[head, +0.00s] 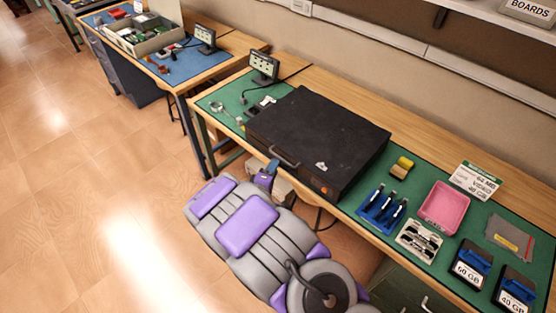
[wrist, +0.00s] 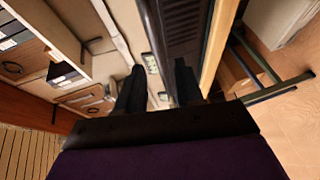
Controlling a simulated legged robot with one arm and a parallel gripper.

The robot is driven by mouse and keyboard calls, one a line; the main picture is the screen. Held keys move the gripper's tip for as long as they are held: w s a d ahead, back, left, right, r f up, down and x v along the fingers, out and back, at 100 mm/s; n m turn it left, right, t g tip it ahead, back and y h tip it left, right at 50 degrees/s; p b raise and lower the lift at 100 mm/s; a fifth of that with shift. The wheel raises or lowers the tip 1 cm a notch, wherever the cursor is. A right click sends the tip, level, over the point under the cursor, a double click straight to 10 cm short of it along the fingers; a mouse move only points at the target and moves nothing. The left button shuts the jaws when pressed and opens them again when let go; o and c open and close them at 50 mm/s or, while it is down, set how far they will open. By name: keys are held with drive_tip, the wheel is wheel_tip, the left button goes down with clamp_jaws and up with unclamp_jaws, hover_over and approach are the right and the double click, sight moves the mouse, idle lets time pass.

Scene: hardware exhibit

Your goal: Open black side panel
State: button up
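A large black case (head: 320,140) lies flat on the green mat of the workbench, its lid shut. A handle (head: 284,156) is on its near side, and an orange patch shows near the front corner. No separate side panel can be made out. My gripper (head: 270,168) is beside the near side of the case, just left of the handle, low at the bench edge. In the wrist view, my gripper's two dark fingers (wrist: 160,82) stand apart with nothing seen between them. A dark ridged side of the case (wrist: 182,30) shows beyond the fingers. Contact cannot be told.
Right of the case are blue-handled tools (head: 382,208), a pink tray (head: 444,207), a yellow block (head: 401,167) and drives (head: 470,264). A small screen (head: 264,66) stands behind left. Another bench (head: 165,65) stands at upper left. The tiled floor (head: 90,170) at left is clear.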

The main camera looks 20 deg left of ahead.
sight(279, 157)
drive_tip(key=w, duration=0.3)
drive_tip(key=w+f+b, duration=0.1)
drive_tip(key=w, duration=0.2)
drive_tip(key=shift+w+a+f, duration=0.15)
drive_tip(key=shift+w+f, duration=0.05)
drive_tip(key=shift+w, duration=0.1)
drive_tip(key=shift+d+r, duration=0.1)
drive_tip(key=shift+d, duration=0.1)
drive_tip(key=shift+c, duration=0.3)
drive_tip(key=shift+d, duration=0.1)
drive_tip(key=shift+c, duration=0.7)
clamp_jaws()
drive_tip(key=shift+s, duration=0.1)
